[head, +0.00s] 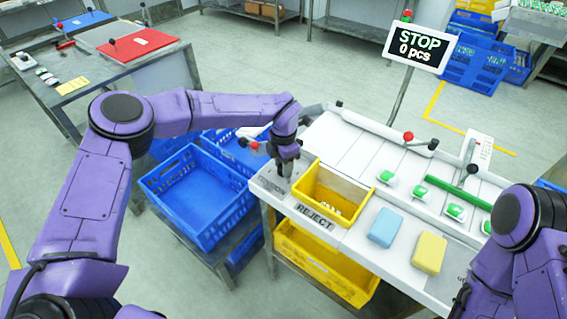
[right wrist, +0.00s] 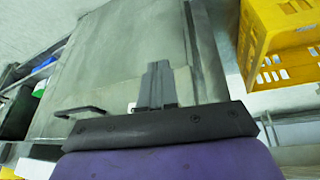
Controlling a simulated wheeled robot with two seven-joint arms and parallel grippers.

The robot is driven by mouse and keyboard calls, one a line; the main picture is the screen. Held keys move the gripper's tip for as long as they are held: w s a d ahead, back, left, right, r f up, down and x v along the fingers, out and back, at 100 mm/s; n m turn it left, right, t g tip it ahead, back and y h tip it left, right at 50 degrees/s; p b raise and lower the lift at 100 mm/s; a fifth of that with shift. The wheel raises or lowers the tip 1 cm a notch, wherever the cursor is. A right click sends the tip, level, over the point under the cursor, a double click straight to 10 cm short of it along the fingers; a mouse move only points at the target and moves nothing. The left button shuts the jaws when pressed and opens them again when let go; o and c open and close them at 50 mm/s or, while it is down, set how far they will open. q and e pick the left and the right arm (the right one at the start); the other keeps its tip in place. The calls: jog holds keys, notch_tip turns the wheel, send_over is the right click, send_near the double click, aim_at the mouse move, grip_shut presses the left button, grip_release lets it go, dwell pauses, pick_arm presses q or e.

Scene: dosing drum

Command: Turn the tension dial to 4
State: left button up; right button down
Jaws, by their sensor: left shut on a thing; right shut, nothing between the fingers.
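My left gripper (head: 285,170) reaches down at the left end of the white machine bench (head: 345,245). It is shut on the tension dial, beside the partly covered "TENSION" label (head: 269,187). The dial is mostly hidden by the fingers, and its pointer and numbers cannot be read. My right gripper (right wrist: 157,86) shows in the right wrist view, its fingers together and empty, in front of a grey panel (right wrist: 110,75) with a dark handle. In the head view only my right arm shows, at the right edge; its fingers are out of sight.
A yellow REJECT bin (head: 345,190) stands just right of my left gripper. Blue (head: 382,227) and yellow (head: 430,252) blocks lie farther right. A red-knobbed lever (head: 408,137) stands behind. A blue crate (head: 200,190) sits left of the bench. A sign (head: 419,45) reads STOP, 0 pcs.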

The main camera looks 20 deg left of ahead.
pick_arm(q)
jog(key=shift+w+r, duration=0.1)
jog(key=o, duration=1)
jog(key=shift+o, duration=0.2)
notch_tip(320, 180, up, 10)
jog(key=b, duration=0.2)
jog(key=shift+r, duration=0.25)
jog(key=shift+a, duration=0.1)
